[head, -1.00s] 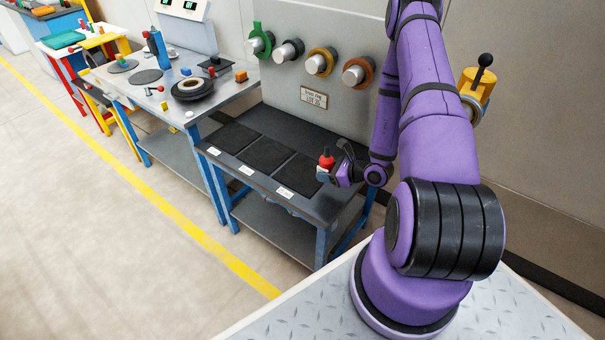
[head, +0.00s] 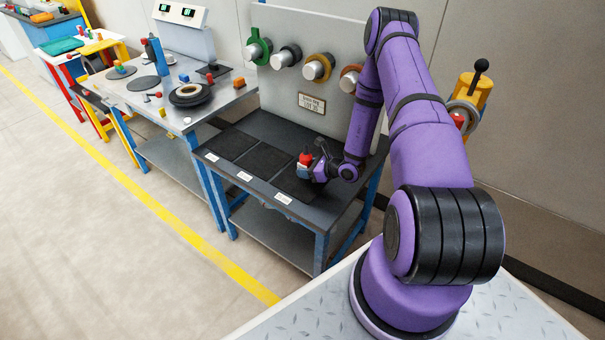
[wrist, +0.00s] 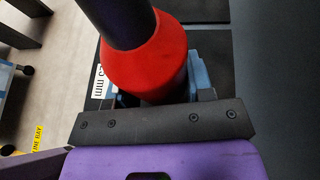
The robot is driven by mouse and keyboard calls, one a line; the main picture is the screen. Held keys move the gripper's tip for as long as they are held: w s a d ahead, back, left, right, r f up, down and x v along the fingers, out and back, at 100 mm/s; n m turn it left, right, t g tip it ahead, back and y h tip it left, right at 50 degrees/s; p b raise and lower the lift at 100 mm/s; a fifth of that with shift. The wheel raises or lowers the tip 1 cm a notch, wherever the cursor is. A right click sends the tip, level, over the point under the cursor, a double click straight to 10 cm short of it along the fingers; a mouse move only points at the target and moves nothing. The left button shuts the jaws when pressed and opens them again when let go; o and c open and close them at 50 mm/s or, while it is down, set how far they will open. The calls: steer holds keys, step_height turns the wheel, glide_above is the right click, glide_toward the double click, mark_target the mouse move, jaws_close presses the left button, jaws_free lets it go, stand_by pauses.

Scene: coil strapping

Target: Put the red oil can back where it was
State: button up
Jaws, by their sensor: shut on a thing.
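The red oil can (head: 305,159) is in my gripper (head: 306,172), upright, over the right-hand black pad of the dark bench (head: 325,213). In the wrist view the can (wrist: 145,62) fills the upper middle, with a dark spout rising from its red conical top. My gripper's blue fingers (wrist: 202,78) show on both sides of the can, shut on it. The can's base is hidden, so I cannot tell whether it touches the pad. A white label (head: 283,199) sits in front of that pad.
Two more black pads (head: 230,144) lie empty to the left. Coloured rolls (head: 318,67) hang on the grey panel behind the bench. A left bench (head: 165,100) carries a black reel (head: 191,95) and small parts. A yellow tool (head: 472,90) with a black knob is at the right.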

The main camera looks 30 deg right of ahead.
steer(key=shift+w+a, duration=0.1)
steer(key=shift+w, duration=0.35)
steer(key=shift+w+a+f, duration=0.1)
steer(key=shift+w+f, duration=0.15)
steer(key=shift+f, duration=0.7)
steer(key=shift+w+f, duration=0.25)
steer(key=shift+f, duration=0.65)
steer(key=o, duration=1.1)
steer(key=shift+f, duration=0.1)
